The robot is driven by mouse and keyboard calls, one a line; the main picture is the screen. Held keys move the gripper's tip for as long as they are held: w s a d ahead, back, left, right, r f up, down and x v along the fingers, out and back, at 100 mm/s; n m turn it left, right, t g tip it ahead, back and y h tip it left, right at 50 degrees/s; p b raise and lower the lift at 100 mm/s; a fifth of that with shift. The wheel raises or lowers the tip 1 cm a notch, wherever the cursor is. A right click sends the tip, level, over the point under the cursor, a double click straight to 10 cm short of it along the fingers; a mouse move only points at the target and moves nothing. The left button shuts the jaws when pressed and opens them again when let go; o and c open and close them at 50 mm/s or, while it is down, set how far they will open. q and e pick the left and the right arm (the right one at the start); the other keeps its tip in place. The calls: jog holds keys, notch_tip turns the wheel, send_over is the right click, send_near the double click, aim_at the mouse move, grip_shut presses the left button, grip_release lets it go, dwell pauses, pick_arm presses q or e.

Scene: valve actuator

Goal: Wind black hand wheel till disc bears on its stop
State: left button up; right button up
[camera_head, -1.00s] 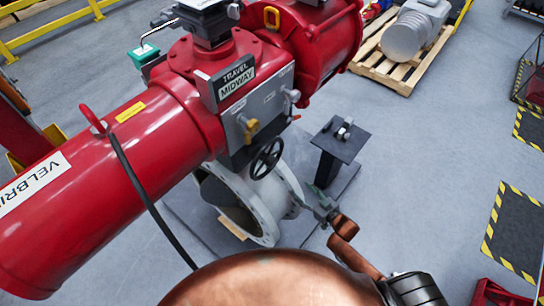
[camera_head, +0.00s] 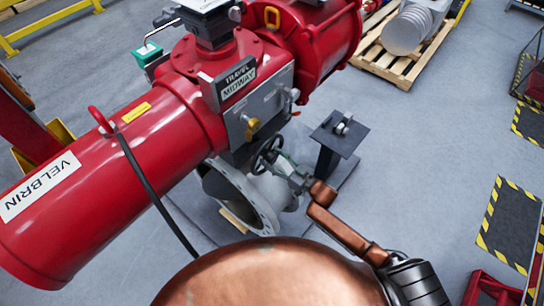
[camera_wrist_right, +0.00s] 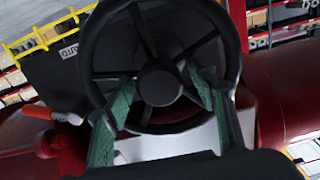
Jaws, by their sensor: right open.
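The black hand wheel (camera_head: 267,155) sits on the front of the red actuator (camera_head: 160,120), below the grey control box. It also fills the upper middle of the right wrist view (camera_wrist_right: 160,85), with its spokes and round hub facing me. My right gripper (camera_head: 283,165) reaches it from the lower right. In the right wrist view its two green fingers (camera_wrist_right: 160,105) stand apart at the lower rim, one on either side of the hub; I cannot tell whether they touch. The travel sign (camera_head: 238,82) reads MIDWAY. My left gripper is out of view.
A dark pedestal table (camera_head: 338,138) with small metal parts stands just right of the wheel. A black cable (camera_head: 150,190) hangs at the left. A wooden pallet with a grey motor (camera_head: 405,35) lies at the back right. Open floor is to the right.

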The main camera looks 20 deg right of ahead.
jog(key=shift+w+a, duration=0.1)
jog(key=shift+c, duration=0.3)
grip_shut()
dwell(0.4)
